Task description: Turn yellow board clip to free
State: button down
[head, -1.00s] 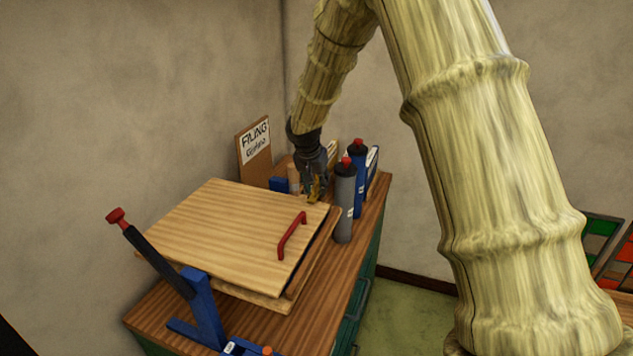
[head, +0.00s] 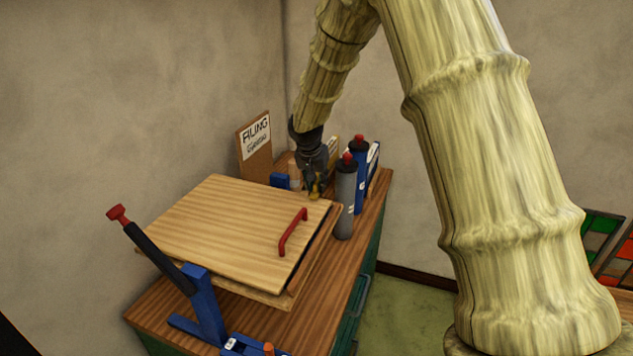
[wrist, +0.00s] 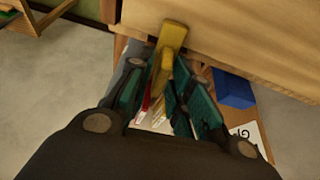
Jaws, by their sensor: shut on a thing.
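The yellow board clip (wrist: 172,38) sits at the edge of the wooden board (head: 235,222). In the wrist view its near part lies between the two fingers of my gripper (wrist: 160,90), which is shut on it. In the head view the clip (head: 315,190) shows small at the board's far right corner, just under my gripper (head: 314,182), which partly hides it. The board lies flat with a red handle (head: 292,232) on its right side. In the wrist view the board (wrist: 250,35) fills the upper right.
A grey bottle (head: 345,200) and a blue bottle (head: 359,170) with red caps stand close to the right of my gripper. A sign board (head: 254,150) and a blue block (wrist: 234,88) are behind. A blue clamp with a black lever (head: 205,305) stands at the near left.

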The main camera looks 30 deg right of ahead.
jog(key=n+t+y, duration=0.1)
jog(key=n, duration=0.3)
jog(key=shift+d, duration=0.15)
jog(key=n+y, duration=0.2)
jog(key=n, duration=0.2)
jog(key=shift+d+n+p, duration=0.1)
jog(key=shift+n+p, duration=0.2)
jog(key=shift+n, duration=0.1)
jog(key=n+y+p, duration=0.1)
jog(key=n+y, duration=0.1)
jog(key=n, duration=0.2)
jog(key=shift+n, duration=0.3)
jog(key=shift+d+n+g+y, duration=0.1)
jog(key=shift+n+g+y, duration=0.4)
jog(key=shift+n, duration=1.4)
jog(key=c, duration=1.5)
grip_release()
jog(key=shift+w+f, duration=0.1)
jog(key=v, duration=1.2)
jog(key=shift+d, duration=0.1)
